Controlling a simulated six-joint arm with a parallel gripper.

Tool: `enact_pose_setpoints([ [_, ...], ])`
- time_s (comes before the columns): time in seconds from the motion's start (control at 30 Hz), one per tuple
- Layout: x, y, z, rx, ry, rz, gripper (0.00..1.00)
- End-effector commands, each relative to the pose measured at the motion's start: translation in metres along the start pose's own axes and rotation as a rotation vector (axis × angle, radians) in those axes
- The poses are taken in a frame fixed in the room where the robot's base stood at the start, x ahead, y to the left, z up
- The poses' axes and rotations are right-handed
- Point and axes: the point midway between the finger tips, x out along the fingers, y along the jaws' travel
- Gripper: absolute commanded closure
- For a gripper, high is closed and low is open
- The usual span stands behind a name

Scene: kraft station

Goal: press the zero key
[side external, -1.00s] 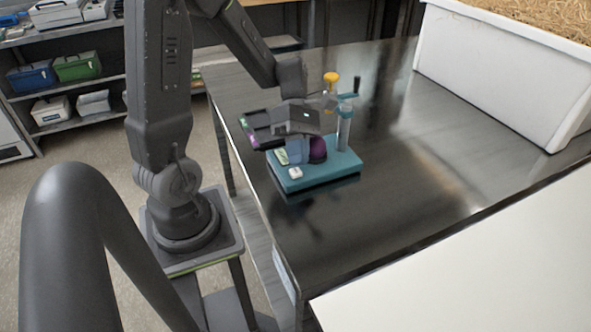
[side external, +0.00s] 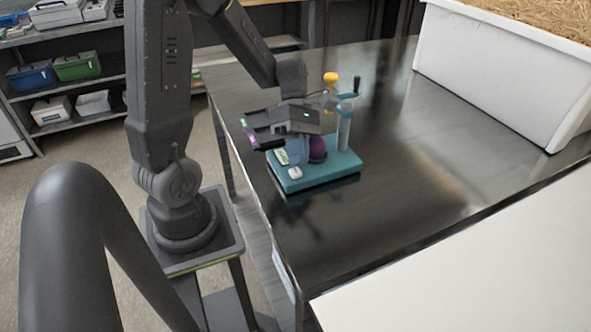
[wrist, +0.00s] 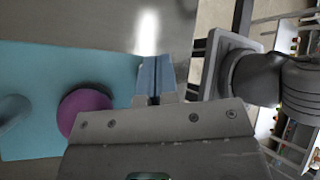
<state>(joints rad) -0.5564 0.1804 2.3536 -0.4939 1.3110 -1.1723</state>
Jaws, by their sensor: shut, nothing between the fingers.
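A teal bench device (side external: 325,176) stands on the dark metal table. A small white key (side external: 295,172) sits on its near left corner; I cannot read its marking. A pale green panel (side external: 281,156) lies just behind the key. My gripper (side external: 294,161) points down with its fingers shut and empty, just above and behind the white key; I cannot tell whether they touch it. In the wrist view the shut blue-grey fingertips (wrist: 157,62) are at the edge of the teal base (wrist: 110,60), and the key is not visible there.
A purple dome (side external: 318,149) is close beside the fingers, with a clear column (side external: 343,130) and dark crank behind it. A yellow knob (side external: 331,78) stands above. A large white bin (side external: 500,75) stands at right. The table (side external: 400,190) right of the device is clear.

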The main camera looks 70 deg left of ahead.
Motion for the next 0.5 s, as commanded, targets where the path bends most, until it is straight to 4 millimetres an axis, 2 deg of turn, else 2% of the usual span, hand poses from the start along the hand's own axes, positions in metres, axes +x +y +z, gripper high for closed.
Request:
enact_pose_setpoints([
  [0.5,0.0059,0.0044,-0.0043,0.0,0.0,0.0,1.0],
])
